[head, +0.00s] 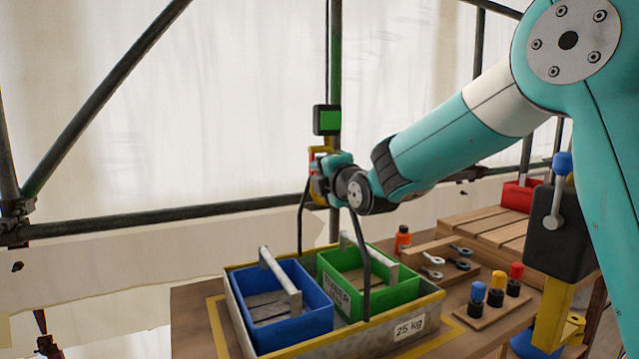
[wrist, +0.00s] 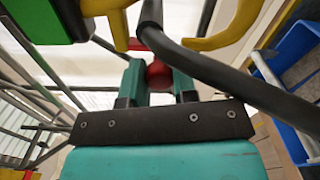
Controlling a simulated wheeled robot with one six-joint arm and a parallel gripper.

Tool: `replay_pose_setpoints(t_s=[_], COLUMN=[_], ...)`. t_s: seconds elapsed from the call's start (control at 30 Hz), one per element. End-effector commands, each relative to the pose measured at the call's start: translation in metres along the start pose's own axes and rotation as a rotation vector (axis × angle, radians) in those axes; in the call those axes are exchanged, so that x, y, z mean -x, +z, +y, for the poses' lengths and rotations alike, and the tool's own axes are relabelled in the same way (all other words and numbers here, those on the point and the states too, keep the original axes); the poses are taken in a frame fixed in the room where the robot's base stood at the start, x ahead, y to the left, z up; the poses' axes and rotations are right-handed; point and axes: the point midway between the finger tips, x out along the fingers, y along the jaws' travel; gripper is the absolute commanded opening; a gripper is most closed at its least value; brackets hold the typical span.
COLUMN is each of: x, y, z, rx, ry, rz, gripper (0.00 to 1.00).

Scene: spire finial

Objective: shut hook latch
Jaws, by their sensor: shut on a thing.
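The yellow hook (head: 318,152) hangs below a box with a green face (head: 327,121) in the head view. Its yellow curved parts cross the top of the wrist view (wrist: 232,28). My gripper (head: 318,178) is at the hook's lower side. In the wrist view my gripper (wrist: 158,78) is shut on a red rounded piece (wrist: 158,73), which looks like part of the latch. A black bar (wrist: 235,75) passes close in front of the fingers at the hook's mouth. Whether the latch closes the mouth is hidden.
The black bars (head: 364,270) rise from a grey tray (head: 408,328) marked 25 kg. It holds a blue box (head: 317,299) and a green box (head: 402,286). Scaffold poles (head: 150,220) stand behind. Tools and coloured knobs (head: 497,280) lie on the bench at right.

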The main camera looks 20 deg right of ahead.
Motion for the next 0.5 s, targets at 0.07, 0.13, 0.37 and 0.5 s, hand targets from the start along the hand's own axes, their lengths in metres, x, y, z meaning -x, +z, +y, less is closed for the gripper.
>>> replay_pose_setpoints(t_s=[0.07,0.13,0.37,0.5], x=[0.0001,0.0001,0.0001,0.0001], y=[0.0007,0.0014,0.0023,0.0024], z=[-0.0026,-0.0025,-0.0020,-0.0018], rx=[0.022,0.036,0.055,0.056], ry=[-0.002,-0.002,-0.003,-0.004], rz=[0.000,0.000,0.000,0.000], gripper=[0.03,0.03,0.03,0.03])
